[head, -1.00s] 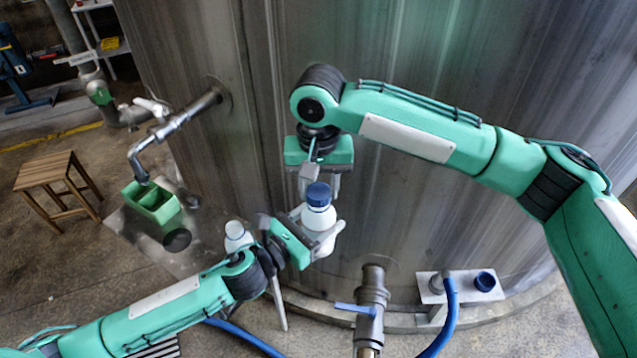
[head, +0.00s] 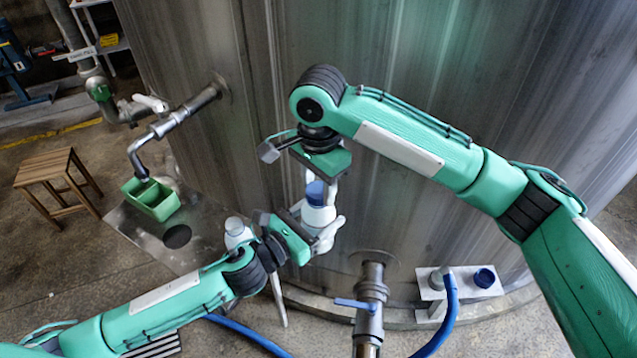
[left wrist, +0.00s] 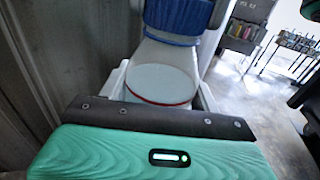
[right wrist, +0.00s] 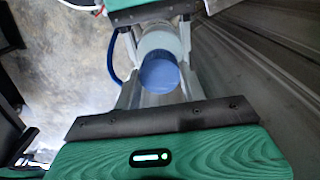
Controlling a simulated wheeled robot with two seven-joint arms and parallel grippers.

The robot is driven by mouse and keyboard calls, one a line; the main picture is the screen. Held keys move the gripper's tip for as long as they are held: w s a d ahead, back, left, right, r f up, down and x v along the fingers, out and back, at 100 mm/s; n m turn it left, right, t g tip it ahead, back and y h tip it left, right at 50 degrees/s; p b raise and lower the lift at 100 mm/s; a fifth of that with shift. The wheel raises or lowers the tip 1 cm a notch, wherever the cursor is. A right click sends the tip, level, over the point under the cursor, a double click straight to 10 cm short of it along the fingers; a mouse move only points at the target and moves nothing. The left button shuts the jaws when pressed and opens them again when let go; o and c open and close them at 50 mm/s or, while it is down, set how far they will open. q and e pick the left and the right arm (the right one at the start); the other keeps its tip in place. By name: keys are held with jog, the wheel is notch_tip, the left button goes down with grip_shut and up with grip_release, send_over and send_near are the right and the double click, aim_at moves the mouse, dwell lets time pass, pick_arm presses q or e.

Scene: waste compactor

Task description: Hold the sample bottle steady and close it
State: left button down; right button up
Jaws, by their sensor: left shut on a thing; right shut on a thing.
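The white sample bottle (head: 318,216) is held off the floor in front of the big steel tank. My left gripper (head: 325,232) is shut around its body; the left wrist view shows the white bottle (left wrist: 160,84) between the fingers. The blue cap (head: 317,192) sits on top of the bottle. It also shows in the left wrist view (left wrist: 172,40) and the right wrist view (right wrist: 159,74). My right gripper (head: 320,185) comes from above and is shut on the cap, a finger on each side. Whether the cap is fully seated cannot be told.
A small shelf (head: 428,284) with a blue cup-like item (head: 484,278) is at the right. A valve with blue lever (head: 368,300), a green bin (head: 152,199) and a wooden stool (head: 52,172) stand around.

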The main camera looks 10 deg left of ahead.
jog(key=m, duration=1)
jog(key=shift+m, duration=0.4)
jog(key=o, duration=0.9)
jog(key=shift+c, duration=0.2)
